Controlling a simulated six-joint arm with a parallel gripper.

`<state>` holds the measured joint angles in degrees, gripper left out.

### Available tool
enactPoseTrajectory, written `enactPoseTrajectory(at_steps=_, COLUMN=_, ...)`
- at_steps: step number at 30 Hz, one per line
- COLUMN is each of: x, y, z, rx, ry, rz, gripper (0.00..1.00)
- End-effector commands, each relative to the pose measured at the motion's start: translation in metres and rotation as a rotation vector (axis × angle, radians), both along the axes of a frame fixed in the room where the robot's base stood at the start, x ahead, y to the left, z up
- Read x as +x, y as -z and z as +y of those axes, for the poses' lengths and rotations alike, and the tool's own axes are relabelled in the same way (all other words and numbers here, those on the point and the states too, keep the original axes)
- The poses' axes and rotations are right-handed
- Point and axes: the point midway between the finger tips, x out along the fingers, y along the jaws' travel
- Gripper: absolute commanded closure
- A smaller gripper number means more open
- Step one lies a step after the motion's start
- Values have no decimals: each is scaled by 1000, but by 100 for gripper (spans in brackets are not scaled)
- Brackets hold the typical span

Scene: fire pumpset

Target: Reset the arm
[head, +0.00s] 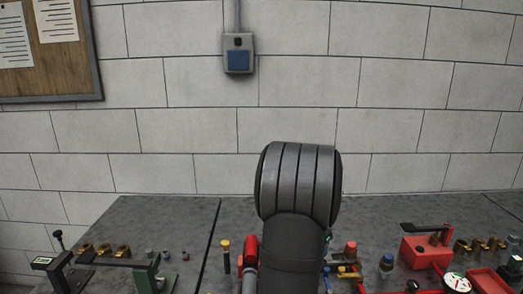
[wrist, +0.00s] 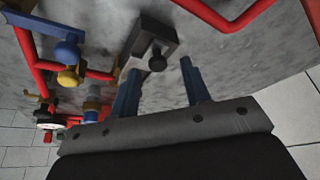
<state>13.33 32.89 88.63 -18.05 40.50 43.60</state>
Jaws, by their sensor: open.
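My gripper (wrist: 160,93) shows in the wrist view with its two blue fingers apart and nothing between them. A grey block with a dark round knob (wrist: 156,60) lies beyond the fingers, close to the left one; I cannot tell the gap. In the head view my dark arm rises in the middle of the picture, and the gripper itself is hidden there.
A grey bench top (head: 160,215) carries red, brass and blue fittings. A red valve box (head: 425,252) and a gauge (head: 457,283) stand at the right, a green-framed fixture (head: 145,272) at the left. Red pipes (wrist: 225,22) run near my gripper.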

Motion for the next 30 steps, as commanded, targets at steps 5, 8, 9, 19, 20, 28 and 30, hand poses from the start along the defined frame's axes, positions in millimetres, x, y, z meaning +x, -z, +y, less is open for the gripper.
enactPoseTrajectory(at_steps=5, x=4, y=14, z=-4, rx=0, ry=0, rz=0, gripper=57)
enactPoseTrajectory(at_steps=8, x=4, y=15, z=-6, rx=0, ry=1, rz=-1, gripper=57)
enactPoseTrajectory(at_steps=9, x=4, y=15, z=-7, rx=0, ry=1, rz=0, gripper=57)
enactPoseTrajectory(at_steps=19, x=4, y=13, z=-6, rx=1, ry=0, rz=-1, gripper=57)
enactPoseTrajectory(at_steps=20, x=4, y=12, z=-5, rx=0, ry=0, rz=-1, gripper=57)
enactPoseTrajectory(at_steps=28, x=-5, y=-21, z=6, rx=-1, ry=0, rz=-4, gripper=57)
enactPoseTrajectory(at_steps=30, x=-9, y=-34, z=10, rx=0, ry=-1, rz=-4, gripper=57)
